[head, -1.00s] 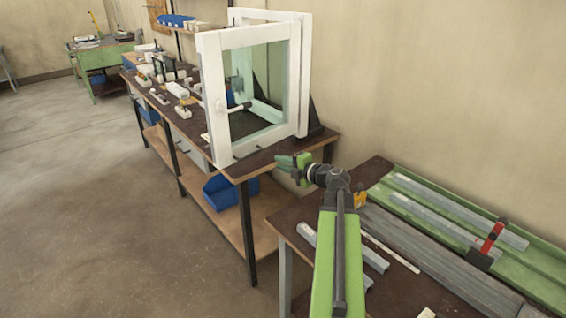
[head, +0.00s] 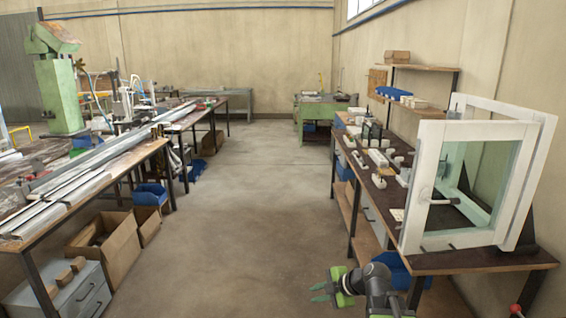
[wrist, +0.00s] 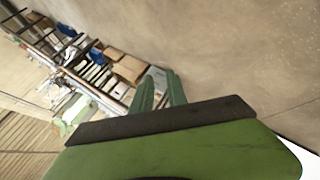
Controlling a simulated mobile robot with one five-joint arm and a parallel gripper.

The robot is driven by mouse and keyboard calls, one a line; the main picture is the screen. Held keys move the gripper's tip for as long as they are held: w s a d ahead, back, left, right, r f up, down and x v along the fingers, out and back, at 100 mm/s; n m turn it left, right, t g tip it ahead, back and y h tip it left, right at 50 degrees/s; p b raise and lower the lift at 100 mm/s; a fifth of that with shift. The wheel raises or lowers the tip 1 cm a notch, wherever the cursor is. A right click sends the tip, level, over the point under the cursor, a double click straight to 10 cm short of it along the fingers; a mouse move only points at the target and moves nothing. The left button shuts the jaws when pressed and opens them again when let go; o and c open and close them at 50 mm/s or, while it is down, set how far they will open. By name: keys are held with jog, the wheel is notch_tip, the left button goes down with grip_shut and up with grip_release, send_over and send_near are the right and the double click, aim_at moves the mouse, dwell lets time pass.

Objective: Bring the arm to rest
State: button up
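My gripper (head: 318,292) is low in the head view, right of centre, held over the bare floor with its green fingers toward the left. In the wrist view its two fingers (wrist: 161,88) stand a little apart with nothing between them. Part of my arm is cut off by the lower edge of the head view.
The right bench (head: 470,262) carries a white window frame (head: 424,190) and small parts. A blue bin (head: 400,270) sits below it, close behind my arm. The left bench (head: 95,190) holds long profiles, with cardboard boxes (head: 112,245) beneath. The aisle floor (head: 250,200) between is clear.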

jog(key=s+a+f+m+g+h, duration=0.2)
jog(key=s+a+f+m+g, duration=0.15)
jog(key=s+m, duration=0.2)
jog(key=s+d+f+m+g+h, duration=0.2)
jog(key=s+d+m, duration=0.5)
jog(key=m, duration=0.9)
jog(key=d+f+h, duration=0.1)
jog(key=d+h, duration=0.1)
jog(key=shift+h, duration=0.4)
jog(key=shift+m, duration=0.25)
